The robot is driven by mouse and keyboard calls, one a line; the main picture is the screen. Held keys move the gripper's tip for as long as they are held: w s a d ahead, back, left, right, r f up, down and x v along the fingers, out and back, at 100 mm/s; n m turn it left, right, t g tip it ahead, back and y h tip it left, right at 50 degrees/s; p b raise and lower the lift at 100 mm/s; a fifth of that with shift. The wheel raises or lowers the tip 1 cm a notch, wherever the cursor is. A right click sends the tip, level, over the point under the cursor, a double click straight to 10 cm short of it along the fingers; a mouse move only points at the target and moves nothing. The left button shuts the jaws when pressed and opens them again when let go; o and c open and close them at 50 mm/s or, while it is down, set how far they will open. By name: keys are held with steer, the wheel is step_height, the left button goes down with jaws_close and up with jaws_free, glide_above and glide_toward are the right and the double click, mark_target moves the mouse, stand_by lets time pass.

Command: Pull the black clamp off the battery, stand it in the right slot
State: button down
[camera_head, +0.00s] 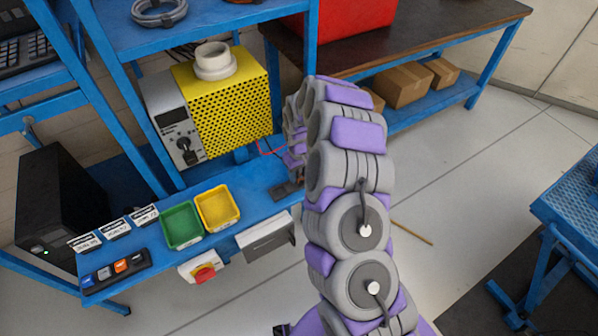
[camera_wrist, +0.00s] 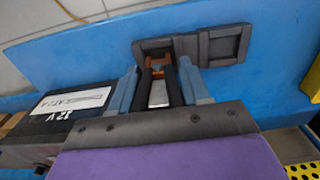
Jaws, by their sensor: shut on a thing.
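My gripper (camera_wrist: 158,80) shows in the wrist view, its two blue-grey fingers shut on the black clamp (camera_wrist: 172,87). The clamp has dark handles and copper-coloured jaws pointing away from my wrist. Its jaws overlap the dark grey two-slot holder (camera_wrist: 226,45), at the compartment on the left in the wrist view. I cannot tell whether the jaws are inside that slot or just above it. The black battery (camera_wrist: 60,125), with a white label and "12V", is left of my gripper, apart from the clamp. In the head view my arm hides the gripper, clamp and battery; part of the holder (camera_head: 287,190) shows.
The holder sits on a blue bench (camera_head: 262,183). Left of it are a yellow power supply (camera_head: 228,105), a green bin (camera_head: 182,226) and a yellow bin (camera_head: 217,208). A thin red cable (camera_head: 268,151) hangs near my arm. Open floor lies right of my arm.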

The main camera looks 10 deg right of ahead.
steer(key=shift+f, duration=0.75)
stand_by(0.3)
steer(key=shift+c, duration=2.3)
jaws_free()
steer(key=shift+r, duration=0.1)
step_height(320, 180, up, 16)
steer(key=p, duration=0.3)
steer(key=shift+r, duration=0.5)
